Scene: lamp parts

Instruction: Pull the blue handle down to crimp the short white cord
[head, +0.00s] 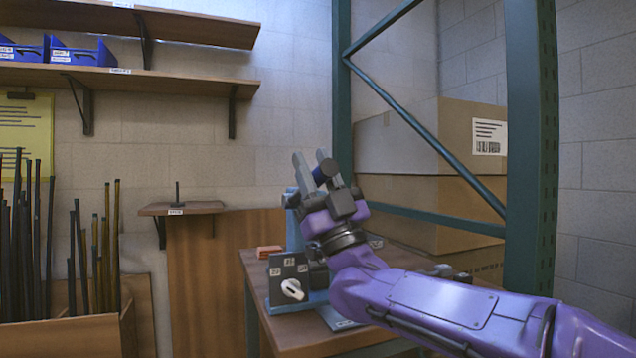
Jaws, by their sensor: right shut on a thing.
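My right gripper (312,165) is raised at the middle of the head view, above the bench-top press. It is shut on the dark blue handle (325,172), which shows between and beside the grey fingers. The press has a blue upright (295,232), partly hidden behind my gripper and wrist, and a blue base (298,303). A dark panel (284,272) on its front carries small number labels and a white knob (292,290). I cannot make out the short white cord; the crimping area is hidden by my right arm. My left gripper is not in view.
The press stands on a wooden table (258,275) with a reddish block (269,252). A green rack post (530,150) and stacked cardboard boxes (425,135) stand to the right. A bin of rods (70,335) and wall shelves (180,82) are at left.

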